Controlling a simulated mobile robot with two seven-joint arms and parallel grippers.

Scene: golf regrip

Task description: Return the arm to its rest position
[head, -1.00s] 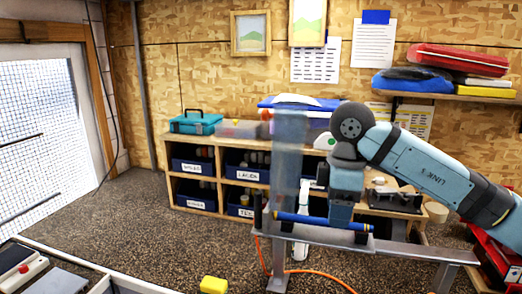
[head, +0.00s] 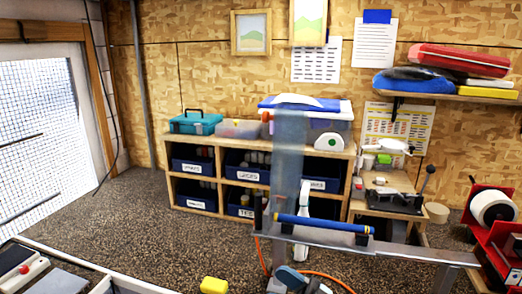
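Neither gripper shows in the head view. A blue golf grip (head: 325,224) with a yellowish end lies level across two black holders on a grey metal stand (head: 410,250). Nothing of mine touches the grip.
A translucent upright panel (head: 289,160) rises at the stand's left end. A wooden shelf unit with bins (head: 222,212) stands behind. A red machine (head: 492,215) is at right.

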